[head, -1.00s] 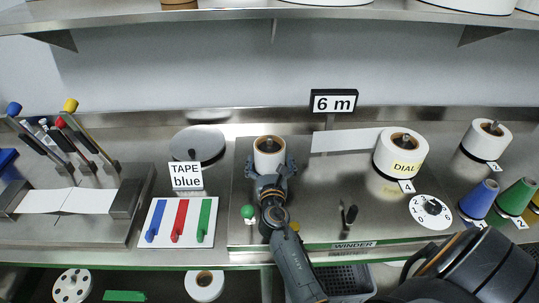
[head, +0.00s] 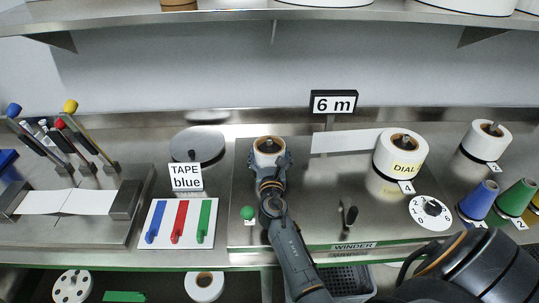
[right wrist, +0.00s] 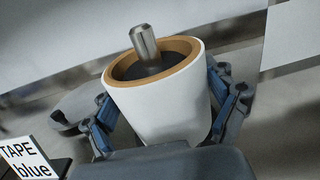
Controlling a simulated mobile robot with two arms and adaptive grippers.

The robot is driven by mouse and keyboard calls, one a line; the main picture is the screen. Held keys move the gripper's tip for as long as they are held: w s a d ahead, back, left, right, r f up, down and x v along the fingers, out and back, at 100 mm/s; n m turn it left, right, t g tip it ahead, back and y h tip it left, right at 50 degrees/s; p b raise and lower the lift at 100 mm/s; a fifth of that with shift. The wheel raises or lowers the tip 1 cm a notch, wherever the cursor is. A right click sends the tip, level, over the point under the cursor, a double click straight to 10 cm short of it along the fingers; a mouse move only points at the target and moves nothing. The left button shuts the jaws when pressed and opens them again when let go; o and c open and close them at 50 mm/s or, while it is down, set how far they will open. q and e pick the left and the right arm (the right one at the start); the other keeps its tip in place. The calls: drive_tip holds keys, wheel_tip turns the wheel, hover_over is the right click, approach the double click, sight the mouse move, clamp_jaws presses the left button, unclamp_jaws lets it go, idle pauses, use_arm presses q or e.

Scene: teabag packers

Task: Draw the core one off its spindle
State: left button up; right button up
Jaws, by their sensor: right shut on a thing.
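The core (head: 268,146) is a white roll with a tan inner ring, at the left end of the winder plate. It also shows large in the right wrist view (right wrist: 158,103), seen from the side and above. The metal spindle (right wrist: 146,47) stands up through its open middle, and its tip sticks out above the ring. My right gripper (head: 270,165) is shut on the core, with one finger on each side of the white wall. The right wrist view shows both fingers (right wrist: 162,110) against the wall. The core's lower end is hidden by the gripper. My left gripper is not in view.
The roll marked DIAL (head: 400,158) stands to the right, with a dial (head: 430,212) in front. A green knob (head: 248,213) and a black crank (head: 350,215) are near the front edge. A TAPE blue sign (head: 186,177) stands left of the core. A shelf (head: 330,14) runs above.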

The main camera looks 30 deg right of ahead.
wheel_tip(320, 180, up, 10)
drive_tip(key=p, duration=0.5)
drive_tip(key=shift+r+p, duration=0.1)
drive_tip(key=shift+p, duration=0.3)
drive_tip(key=shift+r+p, duration=1.8)
drive_tip(key=shift+p, duration=0.15)
drive_tip(key=shift+f, duration=0.1)
